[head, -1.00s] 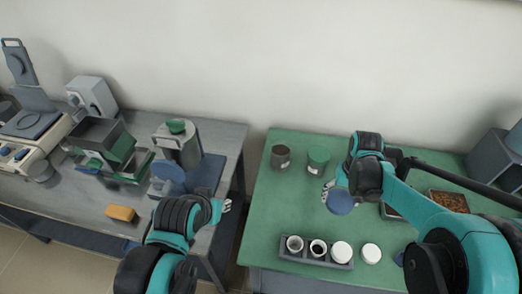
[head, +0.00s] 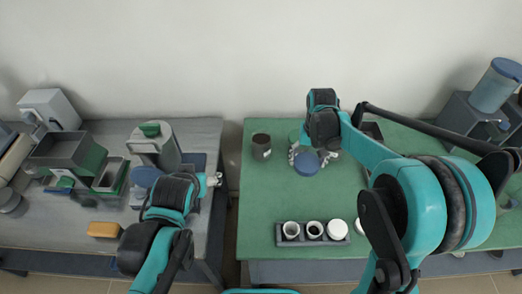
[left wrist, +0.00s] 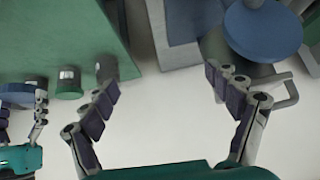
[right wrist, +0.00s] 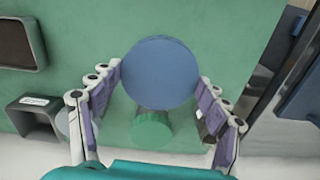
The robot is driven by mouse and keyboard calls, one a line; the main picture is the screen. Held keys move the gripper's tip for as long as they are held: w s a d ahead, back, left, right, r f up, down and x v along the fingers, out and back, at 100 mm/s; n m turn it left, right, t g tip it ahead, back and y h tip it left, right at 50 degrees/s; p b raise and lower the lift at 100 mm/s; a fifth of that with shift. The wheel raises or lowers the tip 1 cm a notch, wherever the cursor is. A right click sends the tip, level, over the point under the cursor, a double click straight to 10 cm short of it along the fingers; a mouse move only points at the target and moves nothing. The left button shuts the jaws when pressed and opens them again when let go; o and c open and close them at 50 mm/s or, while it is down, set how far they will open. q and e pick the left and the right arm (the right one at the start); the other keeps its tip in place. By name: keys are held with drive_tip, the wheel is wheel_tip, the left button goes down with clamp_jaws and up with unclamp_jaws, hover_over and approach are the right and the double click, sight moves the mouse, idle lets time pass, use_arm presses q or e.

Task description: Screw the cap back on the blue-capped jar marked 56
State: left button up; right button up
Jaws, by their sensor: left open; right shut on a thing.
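My right gripper (right wrist: 160,92) is shut on a round blue cap (right wrist: 160,72), its fingers on either side of the rim. The cap also shows in the head view (head: 307,163), over the green table near a green jar (right wrist: 152,132). I cannot tell whether a jar body is under the cap. No number 56 is legible. A dark brown jar (head: 261,146) with a pale label stands left of the green jar, which the right gripper mostly hides in the head view. My left gripper (left wrist: 170,80) is open and empty, near the left bench's right edge.
A grey rack (head: 284,239) with white-rimmed jars stands at the green table's (head: 261,200) front. A gap separates the tables. A blue canister (head: 497,83) is at right.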

use_arm(q)
drive_tip(key=w+d+f+t+b, duration=0.1)
drive_tip(key=w+d+f, duration=0.1)
drive_tip(key=w, duration=0.5)
drive_tip(key=t+h+b, duration=0.1)
drive_tip(key=t+b, duration=0.3)
drive_tip(key=t, duration=0.1)
approach(261, 137)
drive_tip(key=shift+v, duration=0.9)
use_arm(e)
drive_tip(key=w+a+r+m, duration=0.1)
drive_tip(key=w+a+r, duration=0.1)
drive_tip(key=w+a, duration=0.5)
drive_tip(key=w+a+r+m, duration=0.1)
drive_tip(key=w+a+m, duration=0.1)
drive_tip(key=w+a, duration=0.6)
drive_tip(key=shift+w+a+r+m, duration=0.15)
drive_tip(key=shift+w+r+m, duration=0.15)
drive_tip(key=shift+r, duration=0.1)
use_arm(q)
drive_tip(key=x, duration=1.2)
drive_tip(key=shift+r, duration=0.1)
drive_tip(key=shift+c, duration=0.3)
drive_tip(key=c, duration=1.8)
drive_tip(key=shift+c, duration=0.2)
use_arm(e)
drive_tip(key=shift+f, duration=0.1)
